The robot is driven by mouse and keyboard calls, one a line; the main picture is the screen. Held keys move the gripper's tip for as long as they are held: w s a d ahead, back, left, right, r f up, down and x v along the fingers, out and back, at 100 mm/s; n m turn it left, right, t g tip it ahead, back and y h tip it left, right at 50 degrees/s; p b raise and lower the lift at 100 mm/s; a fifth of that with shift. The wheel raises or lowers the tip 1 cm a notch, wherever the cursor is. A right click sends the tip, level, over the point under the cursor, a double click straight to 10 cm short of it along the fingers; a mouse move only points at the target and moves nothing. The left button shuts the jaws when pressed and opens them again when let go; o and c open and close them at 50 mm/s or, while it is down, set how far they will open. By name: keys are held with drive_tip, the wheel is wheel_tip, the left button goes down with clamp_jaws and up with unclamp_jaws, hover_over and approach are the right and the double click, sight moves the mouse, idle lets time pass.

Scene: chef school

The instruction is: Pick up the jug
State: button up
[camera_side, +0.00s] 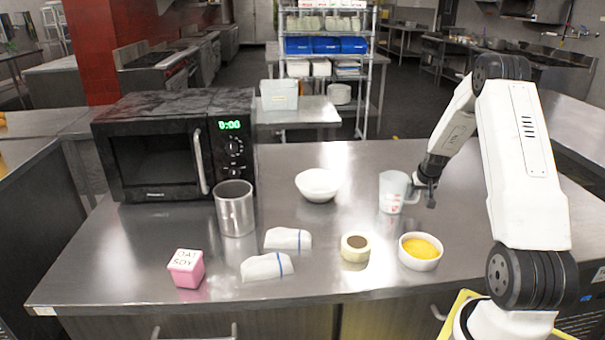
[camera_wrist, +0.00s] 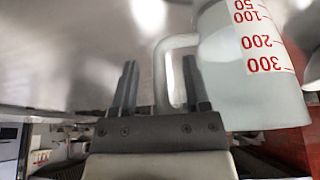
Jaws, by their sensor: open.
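The jug (camera_side: 394,192) is a translucent white measuring jug with red markings, standing upright on the steel counter. Its handle is on its right side, towards my gripper (camera_side: 428,188). In the wrist view the jug (camera_wrist: 245,65) fills the upper right, with red numbers on a white band. My gripper (camera_wrist: 160,90) is open there, and the jug's handle shows between its two dark fingers, nearer the right one. I cannot tell whether either finger touches the handle. The jug's far side is hidden.
A yellow-filled bowl (camera_side: 420,252) and a small round pot (camera_side: 355,248) stand in front of the jug. A white bowl (camera_side: 318,185) is to its left. Further left are a metal cylinder (camera_side: 235,210), folded cloths (camera_side: 287,239), a pink box (camera_side: 186,268) and a microwave (camera_side: 160,150).

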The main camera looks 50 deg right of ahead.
clamp_jaws()
idle(1.4)
